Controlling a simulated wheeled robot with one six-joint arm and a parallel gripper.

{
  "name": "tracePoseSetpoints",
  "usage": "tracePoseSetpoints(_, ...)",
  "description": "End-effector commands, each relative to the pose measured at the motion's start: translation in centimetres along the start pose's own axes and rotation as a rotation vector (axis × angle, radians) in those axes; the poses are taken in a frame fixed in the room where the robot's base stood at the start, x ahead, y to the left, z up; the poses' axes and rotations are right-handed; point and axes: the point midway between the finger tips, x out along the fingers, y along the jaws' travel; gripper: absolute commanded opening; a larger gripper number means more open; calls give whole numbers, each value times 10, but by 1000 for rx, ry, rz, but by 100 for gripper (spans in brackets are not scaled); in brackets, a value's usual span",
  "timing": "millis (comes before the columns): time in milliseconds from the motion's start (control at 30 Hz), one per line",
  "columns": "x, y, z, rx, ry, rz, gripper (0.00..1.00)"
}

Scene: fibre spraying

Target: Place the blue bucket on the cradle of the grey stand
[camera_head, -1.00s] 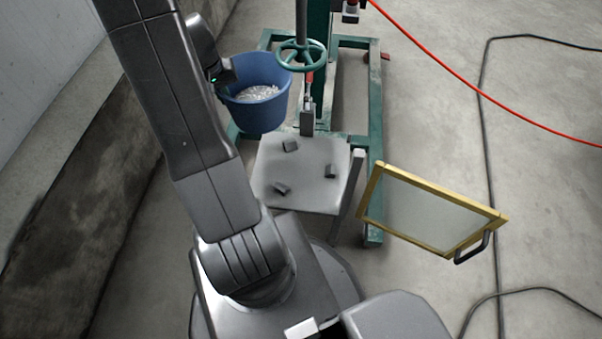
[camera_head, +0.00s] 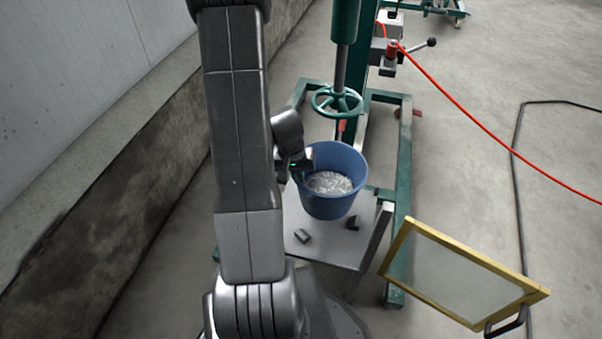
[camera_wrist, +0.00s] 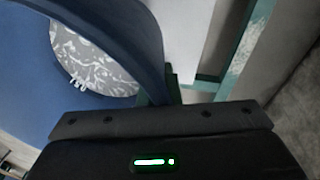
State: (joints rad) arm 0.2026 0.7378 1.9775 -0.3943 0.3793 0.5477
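The blue bucket (camera_head: 334,200) is upright, with whitish fibre pieces inside. My gripper (camera_head: 303,168) is shut on its left rim in the head view. The bucket's wall and rim also fill the upper left of the wrist view (camera_wrist: 25,90). The bucket appears over the far part of the grey stand's top (camera_head: 325,248); I cannot tell whether it touches. Two dark cradle blocks, one at the near left (camera_head: 302,236) and one at the right (camera_head: 353,222), show in front of the bucket. The far part of the top is hidden behind the bucket.
A green frame with a handwheel (camera_head: 336,101) stands just behind the bucket. A yellow-framed screen (camera_head: 462,272) stands to the right of the grey stand. A red hose (camera_head: 480,122) and a dark cable (camera_head: 517,160) cross the right side. A wall runs along the left.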

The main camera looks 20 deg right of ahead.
Motion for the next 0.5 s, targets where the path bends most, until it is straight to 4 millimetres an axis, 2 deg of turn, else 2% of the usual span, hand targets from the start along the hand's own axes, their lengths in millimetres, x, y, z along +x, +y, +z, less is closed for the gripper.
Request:
tracePoseSetpoints(33,18,-2,2,-3,-2,1,0)
tracePoseSetpoints(200,50,-6,5,-1,-1,0,0)
tracePoseSetpoints(300,61,-8,6,-1,-1,0,0)
tracePoseSetpoints(500,68,-9,6,-1,2,0,0)
